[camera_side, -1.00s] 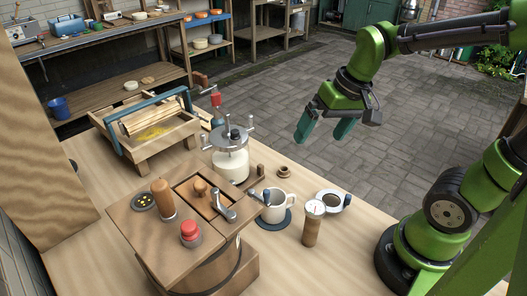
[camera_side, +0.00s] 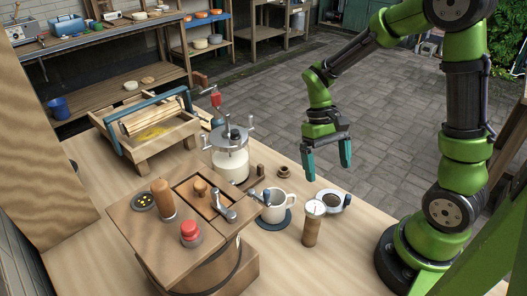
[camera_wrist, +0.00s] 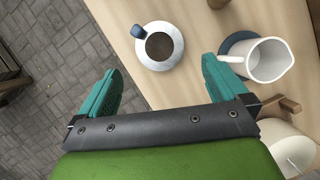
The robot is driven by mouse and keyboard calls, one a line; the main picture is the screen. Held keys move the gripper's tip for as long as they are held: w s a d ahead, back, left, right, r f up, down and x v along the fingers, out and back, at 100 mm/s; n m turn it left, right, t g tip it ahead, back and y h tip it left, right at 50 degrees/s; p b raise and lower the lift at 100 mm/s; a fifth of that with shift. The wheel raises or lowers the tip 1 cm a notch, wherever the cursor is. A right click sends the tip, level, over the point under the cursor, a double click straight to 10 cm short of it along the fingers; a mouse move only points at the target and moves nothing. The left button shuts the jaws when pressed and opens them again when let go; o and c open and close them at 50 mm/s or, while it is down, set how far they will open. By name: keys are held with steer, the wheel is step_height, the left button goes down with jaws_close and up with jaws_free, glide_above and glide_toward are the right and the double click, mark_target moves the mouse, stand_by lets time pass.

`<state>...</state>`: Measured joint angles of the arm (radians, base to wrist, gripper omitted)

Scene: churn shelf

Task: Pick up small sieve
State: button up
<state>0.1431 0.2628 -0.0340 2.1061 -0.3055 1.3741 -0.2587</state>
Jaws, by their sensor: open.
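The small sieve (camera_side: 332,200) is a round, pale-rimmed piece with a dark mesh middle and a blue-grey handle. It lies on the table near its right edge. In the wrist view the sieve (camera_wrist: 159,46) sits ahead of my fingers, between their lines, with its blue handle at its upper left. My gripper (camera_side: 328,170) has teal fingers that point down and are spread apart, with nothing between them. It hangs above the sieve, apart from it. The fingers also show in the wrist view (camera_wrist: 165,85).
A white mug (camera_side: 279,207) on a blue coaster and a brown cylinder with a dial top (camera_side: 313,224) stand close to the sieve. A glass churn jar (camera_side: 231,160) and a wooden box (camera_side: 170,235) stand further left. The table's edge is close by.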

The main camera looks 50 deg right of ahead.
mark_target(332, 203)
steer(key=x, duration=0.9)
steer(key=shift+w, duration=0.1)
steer(key=shift+c, duration=0.5)
steer(key=c, duration=0.9)
step_height(332, 203, up, 9)
steer(key=w+a, duration=0.2)
steer(key=w+a+r+n, duration=0.1)
steer(key=w+a, duration=0.1)
steer(key=a, duration=0.1)
steer(key=w+a+r+n, duration=0.1)
steer(key=w+a, duration=0.1)
steer(key=a, duration=0.1)
steer(key=shift+w+a+h, duration=0.15)
steer(key=shift+a+h, duration=0.05)
steer(key=shift+h, duration=0.2)
steer(key=shift+m, duration=0.4)
steer(key=shift+w+a+f, duration=0.65)
steer(key=shift+a, duration=0.25)
steer(key=shift+w+a+f, duration=0.6)
steer(key=shift+w+a, duration=0.05)
steer(key=shift+a, duration=0.25)
